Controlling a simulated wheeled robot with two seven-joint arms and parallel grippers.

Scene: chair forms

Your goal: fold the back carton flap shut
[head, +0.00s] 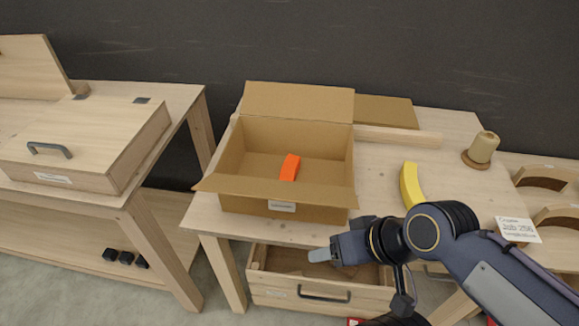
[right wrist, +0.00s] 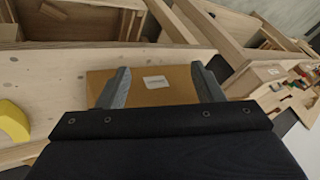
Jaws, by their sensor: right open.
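The open cardboard carton (head: 235,155) stands on the wooden table, with an orange block (head: 290,167) inside on its floor. The back flap (head: 298,102) stands up and leans back from the rear edge. The front flap (head: 275,191) sticks outward toward me, above a white label on the front wall. My right gripper (head: 322,255) is in front of the carton, lower in the picture, over the open drawer and apart from the flaps. In the right wrist view its two fingers (right wrist: 158,88) are spread, with the carton's cardboard (right wrist: 150,94) and label seen beyond them. My left gripper is not in view.
A yellow curved piece (head: 411,186), a wooden spool (head: 481,150) and a wooden strip (head: 398,136) lie right of the carton. An open drawer (head: 320,289) juts out below. A second table with a wooden case (head: 85,140) stands left.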

